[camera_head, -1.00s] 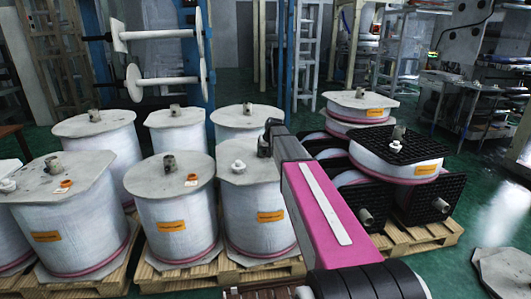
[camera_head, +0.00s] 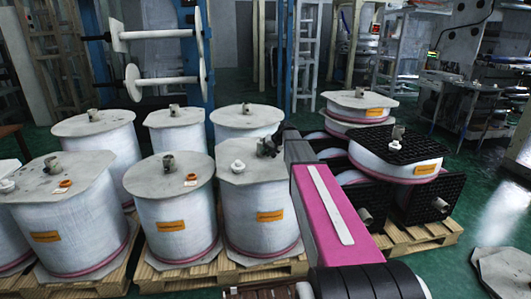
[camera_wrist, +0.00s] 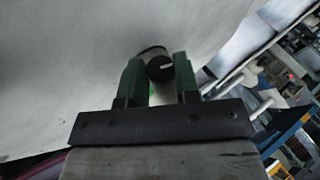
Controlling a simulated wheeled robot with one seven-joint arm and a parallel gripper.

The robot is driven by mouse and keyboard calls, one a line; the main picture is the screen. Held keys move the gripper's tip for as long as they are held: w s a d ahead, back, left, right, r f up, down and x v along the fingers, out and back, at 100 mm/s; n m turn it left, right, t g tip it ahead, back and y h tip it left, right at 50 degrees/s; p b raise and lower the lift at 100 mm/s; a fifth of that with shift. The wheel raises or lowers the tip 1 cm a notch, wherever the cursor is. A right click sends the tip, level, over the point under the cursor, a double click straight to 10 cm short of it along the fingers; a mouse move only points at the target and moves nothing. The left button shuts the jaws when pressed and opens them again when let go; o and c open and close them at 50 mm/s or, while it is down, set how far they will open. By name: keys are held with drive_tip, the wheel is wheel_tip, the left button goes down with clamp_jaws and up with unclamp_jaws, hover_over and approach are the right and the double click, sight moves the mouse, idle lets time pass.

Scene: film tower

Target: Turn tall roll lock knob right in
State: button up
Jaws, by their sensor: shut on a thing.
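The lock knob (camera_wrist: 160,68) is a dark round knob with a white mark on its face, seen in the wrist view in front of a large pale surface. My gripper (camera_wrist: 159,75) has its two green fingers on either side of the knob and is shut on it. In the head view my gripper (camera_head: 268,146) is a small dark shape at the far end of my pink arm, above the back right part of a tall white roll (camera_head: 240,205). The knob cannot be made out there; my arm hides part of the roll's right side.
Several other white rolls (camera_head: 172,215) stand close by on wooden pallets (camera_head: 180,275). Rolls with black square plates (camera_head: 400,150) stand to the right of my arm. A blue frame with white spindles (camera_head: 165,80) is behind. Green floor (camera_head: 480,185) is open at right.

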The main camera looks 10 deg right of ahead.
drive_tip(key=y, duration=0.3)
drive_tip(key=shift+d+f+m, duration=0.2)
drive_tip(key=shift+d+m, duration=0.05)
drive_tip(key=shift+m, duration=0.15)
drive_tip(key=shift+f+m+t+y, duration=0.15)
drive_tip(key=shift+m+t+y, duration=0.4)
drive_tip(key=shift+y, duration=1.45)
drive_tip(key=o, duration=0.9)
drive_tip(key=shift+d, duration=0.1)
drive_tip(key=v, duration=1)
drive_tip(key=shift+s+d+f, duration=0.1)
drive_tip(key=shift+s+d, duration=0.1)
drive_tip(key=shift+d, duration=0.15)
